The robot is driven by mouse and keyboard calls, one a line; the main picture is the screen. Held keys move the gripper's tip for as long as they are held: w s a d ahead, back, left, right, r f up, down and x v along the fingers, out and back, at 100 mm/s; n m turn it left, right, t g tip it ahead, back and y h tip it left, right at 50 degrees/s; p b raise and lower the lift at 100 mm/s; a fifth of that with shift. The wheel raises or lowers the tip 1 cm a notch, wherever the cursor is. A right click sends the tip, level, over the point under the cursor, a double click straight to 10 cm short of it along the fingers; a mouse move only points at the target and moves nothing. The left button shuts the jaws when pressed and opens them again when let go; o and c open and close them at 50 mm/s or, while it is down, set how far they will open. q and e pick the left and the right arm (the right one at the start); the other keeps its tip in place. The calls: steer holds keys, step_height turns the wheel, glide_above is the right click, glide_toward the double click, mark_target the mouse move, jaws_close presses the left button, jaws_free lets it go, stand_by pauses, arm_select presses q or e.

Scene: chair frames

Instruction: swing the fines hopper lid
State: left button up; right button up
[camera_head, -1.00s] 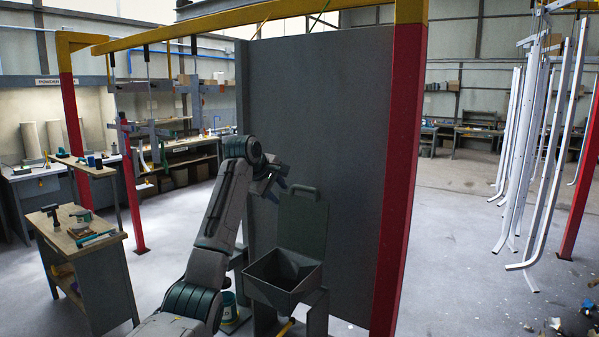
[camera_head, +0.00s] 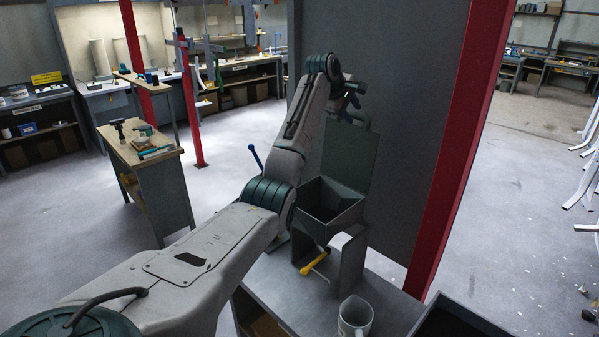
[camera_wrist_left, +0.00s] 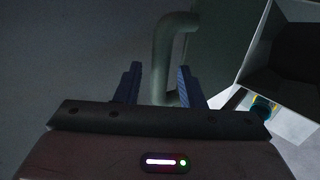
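The fines hopper (camera_head: 345,222) is a grey open-topped box on a stand, in the middle of the head view. Its grey-green lid (camera_head: 350,162) stands raised at the back of the box, so the dark inside shows. My left gripper (camera_head: 350,100) is by the top edge of the lid, at its handle. In the left wrist view the gripper (camera_wrist_left: 158,88) has its fingers apart. The lid's bent tube handle (camera_wrist_left: 165,45) shows beyond and between the fingertips; I cannot tell whether they touch it. My right gripper is not in view.
A tall grey panel (camera_head: 410,60) stands close behind the hopper, with a red post (camera_head: 465,150) to its right. On the bench (camera_head: 285,290) are a mug (camera_head: 355,318) and a yellow-handled lever (camera_head: 314,264). A dark tray (camera_head: 432,318) is at bottom right. A wooden-topped cart (camera_head: 135,150) stands left.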

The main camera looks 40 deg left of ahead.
arm_select(q)
steer(key=shift+x, duration=1.15)
steer(key=shift+s+r, duration=0.25)
steer(key=shift+s, duration=0.2)
steer(key=c, duration=0.7)
steer(key=shift+s+f+b, duration=0.15)
steer(key=shift+f+b, duration=0.1)
steer(key=shift+b, duration=0.05)
jaws_close()
steer(key=shift+s+a+r+b, duration=0.1)
steer(key=shift+s+b, duration=0.6)
steer(key=shift+s, duration=0.65)
steer(key=shift+s+a+b, duration=0.1)
steer(key=shift+s+b, duration=0.55)
steer(key=shift+s, duration=0.7)
steer(key=shift+d, duration=0.1)
